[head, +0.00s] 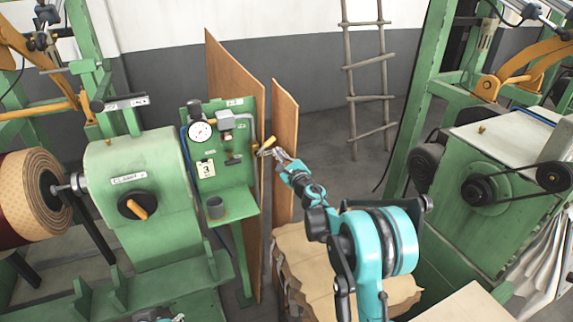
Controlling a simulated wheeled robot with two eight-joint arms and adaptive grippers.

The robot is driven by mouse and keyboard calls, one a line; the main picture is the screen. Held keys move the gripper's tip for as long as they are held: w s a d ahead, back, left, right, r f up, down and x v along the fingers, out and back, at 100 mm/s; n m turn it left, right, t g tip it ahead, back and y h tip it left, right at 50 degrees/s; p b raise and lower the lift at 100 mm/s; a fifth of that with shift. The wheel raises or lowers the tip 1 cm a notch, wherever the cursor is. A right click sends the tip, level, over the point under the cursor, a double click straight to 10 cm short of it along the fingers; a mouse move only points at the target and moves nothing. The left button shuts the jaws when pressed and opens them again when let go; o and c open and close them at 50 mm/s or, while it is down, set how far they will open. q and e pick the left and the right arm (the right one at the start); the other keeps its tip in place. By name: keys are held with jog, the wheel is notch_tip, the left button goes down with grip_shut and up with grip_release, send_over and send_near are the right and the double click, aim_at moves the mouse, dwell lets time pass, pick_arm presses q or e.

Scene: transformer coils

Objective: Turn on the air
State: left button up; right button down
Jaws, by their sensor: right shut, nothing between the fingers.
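A green panel (235,193) stands at the centre left, with a round white gauge (200,132) and a grey box with a pipe that runs to the right edge. At the pipe's end is a small yellow lever (267,144), which looks like the air valve handle. My right gripper (275,153) is shut and empty, right beside the lever. I cannot tell whether its fingertips touch the lever.
A green winding machine (145,190) with an orange-handled knob stands left of the panel. Brown boards (286,125) lean behind my right gripper. Brown sheets (315,265) lie below my right arm. A wooden ladder (350,90) leans on the back wall.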

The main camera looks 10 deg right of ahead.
aim_at(270, 141)
jog(key=shift+a+r, duration=0.45)
jog(key=shift+r, duration=0.2)
jog(key=shift+a+r, duration=0.15)
jog(key=shift+r, duration=0.4)
dwell(0.5)
jog(key=shift+s+a+r+p, duration=0.1)
jog(key=shift+a+r+p, duration=0.2)
jog(key=shift+r, duration=0.15)
jog(key=shift+s+a+r+p, duration=0.1)
jog(key=shift+a+r+p, duration=0.2)
jog(key=shift+r, duration=0.15)
jog(key=shift+a+r, duration=0.5)
jog(key=shift+s+a+r+p, duration=0.2)
jog(key=shift+a+r+p, duration=0.2)
jog(key=shift+a, duration=0.35)
